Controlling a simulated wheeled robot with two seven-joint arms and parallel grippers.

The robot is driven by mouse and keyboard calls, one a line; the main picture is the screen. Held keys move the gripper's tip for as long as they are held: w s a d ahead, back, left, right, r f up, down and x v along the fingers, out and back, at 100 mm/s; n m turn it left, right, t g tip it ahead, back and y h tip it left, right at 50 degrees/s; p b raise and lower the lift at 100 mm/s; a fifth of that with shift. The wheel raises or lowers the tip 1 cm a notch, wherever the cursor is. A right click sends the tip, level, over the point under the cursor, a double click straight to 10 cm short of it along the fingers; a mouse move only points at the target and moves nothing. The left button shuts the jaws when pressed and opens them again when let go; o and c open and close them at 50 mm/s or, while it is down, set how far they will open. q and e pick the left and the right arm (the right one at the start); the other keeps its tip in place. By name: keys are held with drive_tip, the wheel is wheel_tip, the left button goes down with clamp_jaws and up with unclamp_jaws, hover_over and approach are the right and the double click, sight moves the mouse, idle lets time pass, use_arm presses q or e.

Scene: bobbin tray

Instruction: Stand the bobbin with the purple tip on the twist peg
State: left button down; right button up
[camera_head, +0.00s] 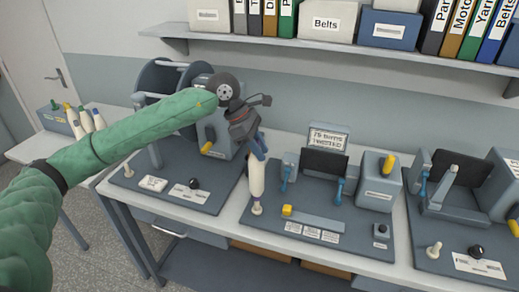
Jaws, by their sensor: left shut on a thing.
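My left gripper (252,138) comes in on a green arm from the left and is shut on a pale bobbin (257,178). The bobbin hangs nearly upright, with a bluish-purple part at its top, close to the fingers. Its lower end is directly above or over a small pale peg (257,208) at the left front of the middle machine's base plate (330,226). I cannot tell whether the bobbin touches the peg or is around it. A small sign on this machine is hard to read, perhaps ending in "twisted". My right gripper is not in view.
A tray (54,118) with several bobbins stands on the left table. The left machine has a pale peg (128,170); the right machine has another peg (433,248). Machine bodies stand behind the held bobbin. A shelf (340,50) with binders and boxes runs above.

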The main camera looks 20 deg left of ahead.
sight(258, 161)
use_arm(q)
drive_tip(key=shift+b, duration=0.35)
idle(0.7)
drive_tip(key=shift+f+b, duration=2.55)
drive_tip(key=shift+f, duration=0.2)
drive_tip(key=c, duration=1.1)
unclamp_jaws()
drive_tip(key=shift+w+a+r, duration=0.1)
drive_tip(key=shift+a+r, duration=0.1)
drive_tip(key=shift+r, duration=0.05)
drive_tip(key=b+v, duration=0.3)
drive_tip(key=v, duration=0.4)
drive_tip(key=shift+r, duration=0.1)
